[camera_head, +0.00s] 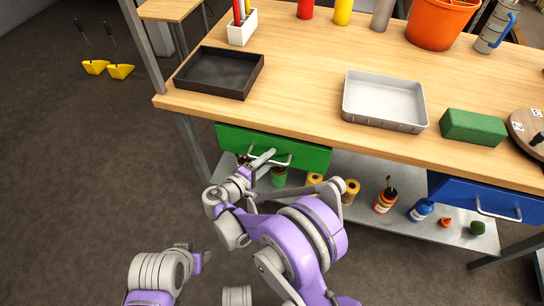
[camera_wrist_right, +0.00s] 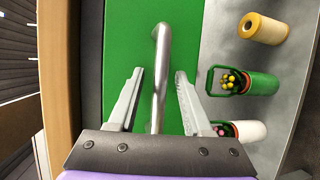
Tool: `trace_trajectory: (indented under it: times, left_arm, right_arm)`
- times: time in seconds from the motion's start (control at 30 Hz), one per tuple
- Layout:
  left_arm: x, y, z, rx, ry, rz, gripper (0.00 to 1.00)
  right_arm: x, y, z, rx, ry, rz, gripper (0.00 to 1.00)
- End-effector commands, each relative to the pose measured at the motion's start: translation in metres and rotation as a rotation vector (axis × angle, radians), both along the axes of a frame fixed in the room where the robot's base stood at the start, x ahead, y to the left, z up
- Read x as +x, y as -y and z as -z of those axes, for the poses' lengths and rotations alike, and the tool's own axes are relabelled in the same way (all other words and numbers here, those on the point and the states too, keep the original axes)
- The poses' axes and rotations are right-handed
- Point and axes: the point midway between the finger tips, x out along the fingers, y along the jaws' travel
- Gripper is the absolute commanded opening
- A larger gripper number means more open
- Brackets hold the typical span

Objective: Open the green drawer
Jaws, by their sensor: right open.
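The green drawer (camera_head: 308,154) sits under the front left edge of the wooden workbench and looks closed. Its silver bar handle (camera_head: 286,163) is partly covered by my right gripper (camera_head: 260,160). In the right wrist view the green drawer front (camera_wrist_right: 187,30) fills the middle, and the handle (camera_wrist_right: 160,75) runs upright in the picture. My right gripper (camera_wrist_right: 160,72) is open, with one finger on each side of the handle and visible gaps between.
A blue drawer (camera_head: 470,200) is at the right under the workbench (camera_head: 300,90). The metal lower shelf (camera_head: 360,215) holds bottles and spools. A black tray (camera_head: 220,72), metal tray (camera_head: 385,101) and green block (camera_head: 473,127) are on top.

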Motion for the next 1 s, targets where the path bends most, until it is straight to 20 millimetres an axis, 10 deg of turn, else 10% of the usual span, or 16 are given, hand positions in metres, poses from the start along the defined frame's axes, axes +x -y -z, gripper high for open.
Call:
trace_trajectory:
  times: [0.2, 0.47, 1.0]
  left_arm:
    - [-0.0001, 0.0000, -0.0001, 0.000, 0.000, 0.000, 0.50]
    - [-0.0001, 0.0000, -0.0001, 0.000, 0.000, 0.000, 0.50]
    - [-0.0001, 0.0000, -0.0001, 0.000, 0.000, 0.000, 0.50]
  right_arm:
    - [-0.0002, -0.0003, 0.0000, 0.000, 0.000, 0.000, 0.48]
    - [-0.0001, -0.0002, 0.0000, 0.000, 0.000, 0.000, 0.01]
    - [0.0001, 0.0001, -0.0001, 0.000, 0.000, 0.000, 0.00]
